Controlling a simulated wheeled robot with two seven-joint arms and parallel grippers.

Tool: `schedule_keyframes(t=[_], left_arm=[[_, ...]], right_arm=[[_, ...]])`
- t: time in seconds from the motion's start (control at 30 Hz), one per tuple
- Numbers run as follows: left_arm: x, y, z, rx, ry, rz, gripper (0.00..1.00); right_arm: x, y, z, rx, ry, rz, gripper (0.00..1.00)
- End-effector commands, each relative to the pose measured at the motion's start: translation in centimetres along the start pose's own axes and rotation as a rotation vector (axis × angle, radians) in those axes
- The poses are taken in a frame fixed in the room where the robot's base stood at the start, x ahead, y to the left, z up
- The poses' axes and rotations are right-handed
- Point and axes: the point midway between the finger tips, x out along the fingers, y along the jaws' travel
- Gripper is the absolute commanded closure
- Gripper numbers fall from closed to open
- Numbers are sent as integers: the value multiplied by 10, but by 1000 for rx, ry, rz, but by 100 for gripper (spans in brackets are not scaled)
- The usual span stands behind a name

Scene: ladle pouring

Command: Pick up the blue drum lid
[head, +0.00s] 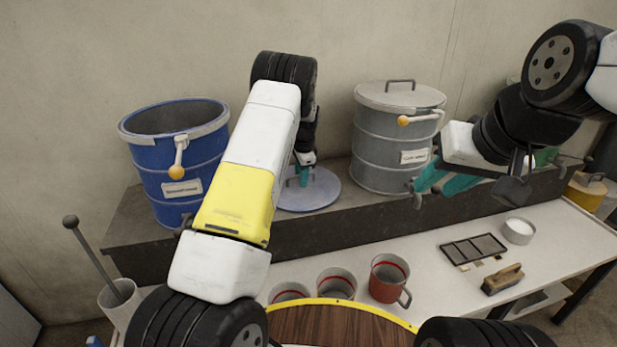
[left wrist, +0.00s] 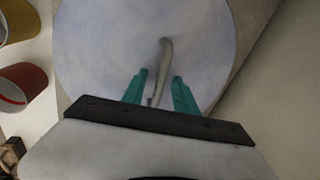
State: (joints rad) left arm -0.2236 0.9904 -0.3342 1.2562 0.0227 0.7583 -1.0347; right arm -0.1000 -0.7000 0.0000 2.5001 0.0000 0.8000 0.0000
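The blue drum (head: 190,150) stands open on the dark shelf at left, with no lid on it. A round pale blue-grey lid (head: 325,192) lies flat on the shelf between the two drums. It fills much of the left wrist view (left wrist: 95,55), with its handle (left wrist: 165,50) standing up. My left gripper (head: 300,178) is at the lid, and its teal fingers (left wrist: 160,90) are open on either side of the handle, with gaps visible. My left arm hides part of the lid in the head view. My right gripper (head: 425,185) looks open and empty, in front of the grey drum.
A grey drum (head: 388,150) with its lid on stands right of the lid. A lower white table (head: 420,255) holds red-banded mugs (head: 388,280), a brush (head: 502,279), a dark tray (head: 472,249) and a white bowl (head: 518,231). A wall stands close behind the shelf.

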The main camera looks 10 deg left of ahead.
Motion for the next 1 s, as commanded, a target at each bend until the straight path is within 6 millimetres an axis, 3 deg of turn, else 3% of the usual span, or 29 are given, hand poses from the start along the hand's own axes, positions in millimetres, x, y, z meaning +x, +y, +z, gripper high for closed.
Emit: schedule_keyframes(t=[0.03,0.2,0.23,1.0], left_arm=[[0,0,0,0,0,0,65],[0,0,0,0,0,1,98],[0,0,0,0,0,1,100],[0,0,0,0,0,1,100]], right_arm=[[0,0,0,0,0,0,64],[0,0,0,0,0,0,64],[0,0,0,0,0,0,64],[0,0,0,0,0,0,64]])
